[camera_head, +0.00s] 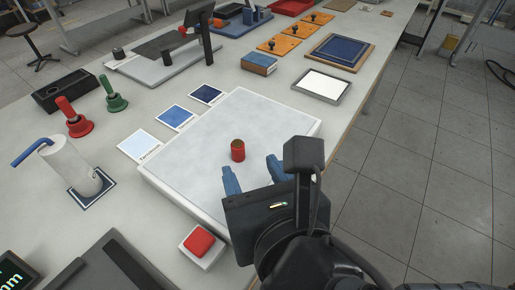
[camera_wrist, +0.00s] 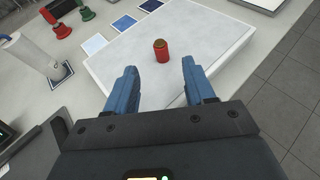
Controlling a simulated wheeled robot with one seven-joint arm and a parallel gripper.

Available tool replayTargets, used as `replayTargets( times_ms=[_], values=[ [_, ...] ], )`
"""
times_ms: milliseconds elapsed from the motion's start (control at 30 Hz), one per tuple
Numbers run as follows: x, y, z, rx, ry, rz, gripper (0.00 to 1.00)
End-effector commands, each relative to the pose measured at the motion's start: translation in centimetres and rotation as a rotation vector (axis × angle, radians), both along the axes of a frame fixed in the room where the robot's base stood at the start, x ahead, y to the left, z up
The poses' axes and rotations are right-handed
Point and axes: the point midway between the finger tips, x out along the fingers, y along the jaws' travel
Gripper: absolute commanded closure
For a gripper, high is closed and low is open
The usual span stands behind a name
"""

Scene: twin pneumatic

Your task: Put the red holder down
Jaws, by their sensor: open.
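The red holder (camera_head: 238,150) is a small red cylinder with a dark, brownish top. It stands upright on the pale slab (camera_head: 190,165) on the table, and it also shows in the wrist view (camera_wrist: 161,50). My gripper (camera_head: 252,168) is open, with two blue fingers spread apart and nothing between them. In the wrist view my fingertips (camera_wrist: 160,68) point toward the holder, which stands beyond them and apart from them. Part of the slab's near side is hidden behind my gripper in the head view.
A red button on a white box (camera_head: 201,243) sits near my gripper. Blue cards (camera_head: 178,117) line the slab's far left edge. The slab around the holder is clear.

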Motion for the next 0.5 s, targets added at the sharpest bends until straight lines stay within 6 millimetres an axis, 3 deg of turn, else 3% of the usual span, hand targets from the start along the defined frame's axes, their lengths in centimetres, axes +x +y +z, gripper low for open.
replayTargets(
  times_ms=[67,500],
  values=[
    [-0.5,-0.2,0.7,-0.002,0.001,-0.001,0.46],
    [-1.6,-0.5,0.5,0.002,0.002,0.0,0.46]
  ],
)
